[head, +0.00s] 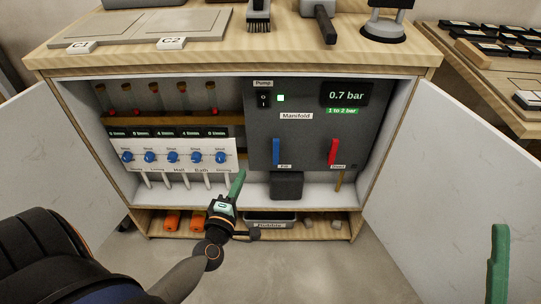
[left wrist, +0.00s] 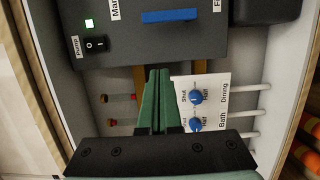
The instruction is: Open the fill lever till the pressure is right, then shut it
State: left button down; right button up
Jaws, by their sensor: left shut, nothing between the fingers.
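The grey manifold panel (head: 300,99) in the open cabinet carries a blue lever (head: 276,151), upright above a small label that seems to read Fill. A red lever (head: 332,151) hangs to its right. The display (head: 346,95) reads 0.7 bar, above a green label (head: 342,111) reading 1 to 2 bar. My left gripper (head: 239,180), green-fingered, is shut and empty, below and left of the blue lever and apart from it. In the left wrist view the blue lever (left wrist: 170,15) lies beyond the fingertips (left wrist: 158,72). My right gripper (head: 498,262) shows only partly at the lower right.
A pump switch (head: 263,99) sits beside a lit green lamp (head: 281,98). A white board (head: 180,169) with several blue knobs is left of the panel. White cabinet doors (head: 450,150) stand open on both sides. A dark box (head: 286,186) sits below the panel.

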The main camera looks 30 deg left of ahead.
aim_at(276, 149)
pick_arm(q)
jog(key=w+b, duration=0.1)
jog(key=w, duration=1)
jog(key=shift+w+d+b, duration=0.25)
jog(key=shift+w+b, duration=0.05)
jog(key=shift+w, duration=0.05)
jog(key=shift+r, duration=0.1)
jog(key=shift+d+m+p, duration=0.15)
jog(key=shift+m+p, duration=0.15)
jog(key=shift+p, duration=0.3)
